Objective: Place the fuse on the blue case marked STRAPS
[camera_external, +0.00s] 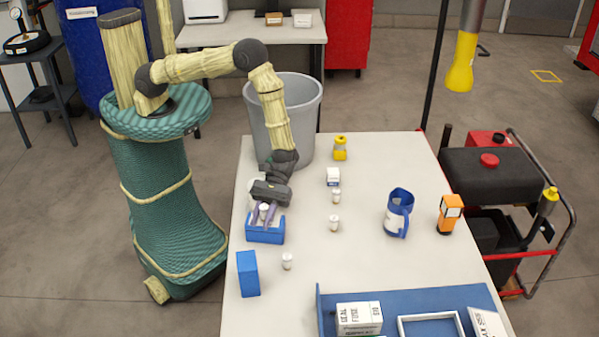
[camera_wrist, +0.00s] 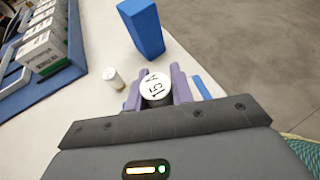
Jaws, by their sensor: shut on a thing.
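My gripper (camera_external: 264,214) has purple fingers shut on a fuse, a white cylinder marked "15 A" on its end in the wrist view (camera_wrist: 155,88). It is at a low blue case (camera_external: 264,237) near the table's left edge. I cannot tell whether the fuse touches the case. In the wrist view, only bits of the blue case (camera_wrist: 201,87) show beside the fingers. No STRAPS lettering is readable. A taller blue box (camera_external: 248,273) stands nearer the camera, and also shows in the wrist view (camera_wrist: 142,27).
Similar small white cylinders stand at the front (camera_external: 287,261) and mid-table (camera_external: 334,223), (camera_external: 336,196). A blue-white jug (camera_external: 398,213) and orange device (camera_external: 449,214) stand right. A blue tray (camera_external: 458,297) with boxes fills the front. The table middle is mostly clear.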

